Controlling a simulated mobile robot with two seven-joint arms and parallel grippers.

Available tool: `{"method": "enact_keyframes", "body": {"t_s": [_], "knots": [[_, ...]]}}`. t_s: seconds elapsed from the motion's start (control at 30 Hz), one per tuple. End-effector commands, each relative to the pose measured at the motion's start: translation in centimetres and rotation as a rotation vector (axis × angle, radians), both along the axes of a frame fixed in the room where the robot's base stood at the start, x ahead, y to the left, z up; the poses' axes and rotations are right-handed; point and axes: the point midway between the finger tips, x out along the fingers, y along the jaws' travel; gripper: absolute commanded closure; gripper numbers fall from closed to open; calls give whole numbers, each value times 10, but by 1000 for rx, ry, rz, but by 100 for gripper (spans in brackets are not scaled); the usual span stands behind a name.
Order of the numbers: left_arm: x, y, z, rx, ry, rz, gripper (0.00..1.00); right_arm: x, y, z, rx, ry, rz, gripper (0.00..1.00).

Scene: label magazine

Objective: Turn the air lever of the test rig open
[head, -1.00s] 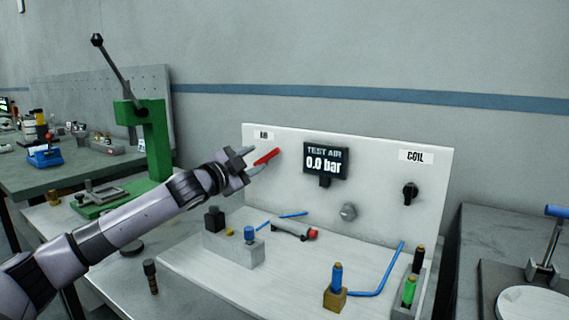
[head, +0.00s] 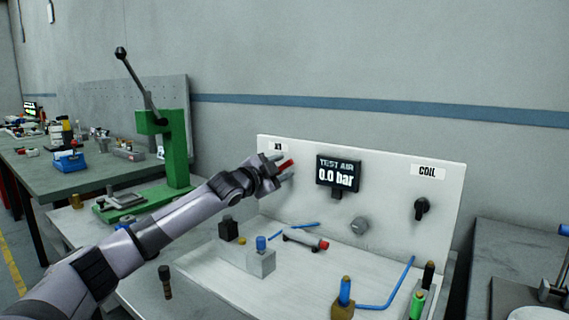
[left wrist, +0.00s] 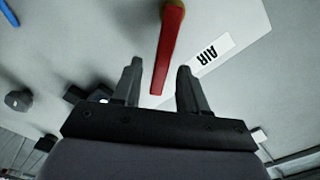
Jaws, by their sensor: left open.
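The red air lever (head: 286,165) is on the white upright panel of the test rig (head: 390,185), below a small label at the panel's upper left. My left gripper (head: 281,169) is at the lever with its jaws open. In the left wrist view the red lever (left wrist: 168,50) reaches down between the two open fingers (left wrist: 155,88), with a gap on both sides. The AIR label (left wrist: 207,55) is beside it. The dark display (head: 338,172) reads TEST AIR 0.0 bar. My right gripper is not in view.
A black knob (head: 421,209) sits under the COIL label. A grey block (head: 261,262), a cylinder with a red end (head: 305,240) and blue-topped fittings (head: 345,290) stand on the rig's base. A green lever press (head: 165,150) is behind my left arm.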

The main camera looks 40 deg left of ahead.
Motion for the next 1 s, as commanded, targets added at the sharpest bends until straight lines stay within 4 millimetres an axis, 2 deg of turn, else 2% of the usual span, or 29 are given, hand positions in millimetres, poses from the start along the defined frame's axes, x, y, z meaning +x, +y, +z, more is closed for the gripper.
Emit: {"method": "enact_keyframes", "body": {"t_s": [0.23,0.6,0.67,0.73,0.77,1.0], "knots": [[16,2,1,-1,-1,1,57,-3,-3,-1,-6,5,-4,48],[19,2,0,1,1,1,57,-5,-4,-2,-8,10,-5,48],[19,2,0,1,1,1,74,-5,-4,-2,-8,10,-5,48],[19,2,0,1,1,1,96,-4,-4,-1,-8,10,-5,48],[19,2,0,1,1,1,100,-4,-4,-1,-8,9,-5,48],[19,3,1,-6,0,1,100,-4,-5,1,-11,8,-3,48]]}}
